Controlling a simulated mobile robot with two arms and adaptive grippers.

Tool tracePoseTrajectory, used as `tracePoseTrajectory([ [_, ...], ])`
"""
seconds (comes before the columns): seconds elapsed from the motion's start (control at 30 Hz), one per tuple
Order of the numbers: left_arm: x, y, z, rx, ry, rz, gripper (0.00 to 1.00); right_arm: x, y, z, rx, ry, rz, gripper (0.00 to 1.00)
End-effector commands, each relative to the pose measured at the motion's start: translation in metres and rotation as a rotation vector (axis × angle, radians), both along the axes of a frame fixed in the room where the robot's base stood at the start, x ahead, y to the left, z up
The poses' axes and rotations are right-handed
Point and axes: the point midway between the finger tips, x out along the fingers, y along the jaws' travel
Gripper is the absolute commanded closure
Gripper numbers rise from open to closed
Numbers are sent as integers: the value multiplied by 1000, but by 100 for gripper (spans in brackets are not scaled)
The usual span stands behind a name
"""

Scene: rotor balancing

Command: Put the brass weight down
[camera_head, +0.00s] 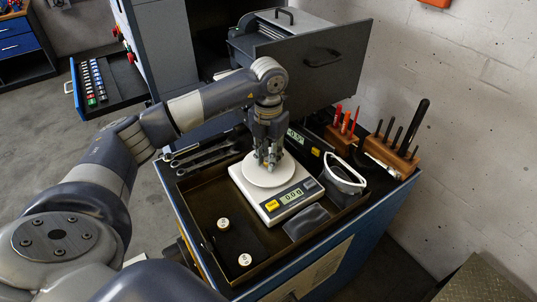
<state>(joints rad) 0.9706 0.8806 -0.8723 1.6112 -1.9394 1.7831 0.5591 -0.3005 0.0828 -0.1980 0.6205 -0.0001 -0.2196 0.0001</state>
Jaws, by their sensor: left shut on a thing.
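My left gripper (269,160) points straight down over the round white pan (259,178) of a bench scale (276,206). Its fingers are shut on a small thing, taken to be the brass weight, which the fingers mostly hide. I cannot tell whether it touches the pan. The scale's display seems to read 0.00. Two small pieces with pale round tops, (223,224) and (245,260), stand in the dark tray at the left and front of the scale. My right gripper is out of view.
The scale stands in a shallow brown tray (208,262) on a blue cart. Wrenches (205,151) lie behind it on the left. A white-rimmed dark pouch (344,178) and wooden tool blocks (390,155) are at the right.

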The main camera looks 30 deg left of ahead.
Motion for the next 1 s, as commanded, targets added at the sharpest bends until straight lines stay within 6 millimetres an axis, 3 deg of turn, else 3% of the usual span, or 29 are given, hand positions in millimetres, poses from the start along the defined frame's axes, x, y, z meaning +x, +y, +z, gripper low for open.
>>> tracePoseTrajectory([
  [0.03,0,0,-1,0,0,0,70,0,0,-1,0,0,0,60],
  [0.1,0,0,0,0,0,0,57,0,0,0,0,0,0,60],
  [0.57,1,0,8,-1,-4,0,57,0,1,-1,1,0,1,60],
  [0.9,1,-1,78,-1,-7,-1,57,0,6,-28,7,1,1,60],
  [1.0,1,0,96,0,-4,2,57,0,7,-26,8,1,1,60],
])
